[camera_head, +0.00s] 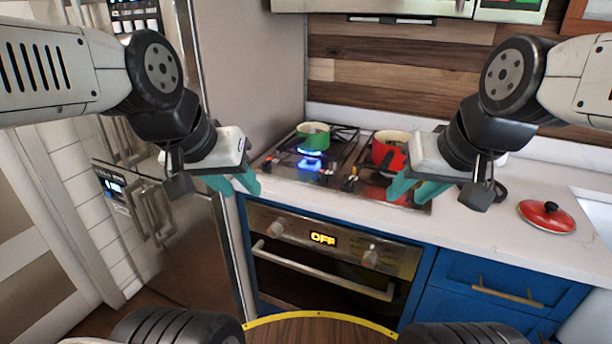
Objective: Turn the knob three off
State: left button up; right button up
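The cooktop (330,172) is set in the counter, with a blue flame (311,163) lit at its left burner. A small group of knobs (350,181) shows at the middle front of the cooktop; they are too small to tell which is knob three or how each is turned. My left gripper (243,185) is open and empty, left of the cooktop's front-left corner. My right gripper (416,190) is open and empty over the cooktop's front right, right of the knobs, and its fingers hide part of that area.
A green pot (313,139) stands at the back left and a red pot (383,154) at the right. A red lid (547,216) lies on the counter. The oven (330,262) below reads OFF and has two knobs. A steel fridge (195,250) stands left.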

aim_at(323, 178)
jog(key=i+j, duration=0.2)
jog(key=j, duration=0.15)
jog(key=i+j+z, duration=0.1)
jog(key=j, duration=0.25)
jog(key=i+j, duration=0.25)
jog(key=j+z, duration=0.05)
jog(key=j, duration=0.05)
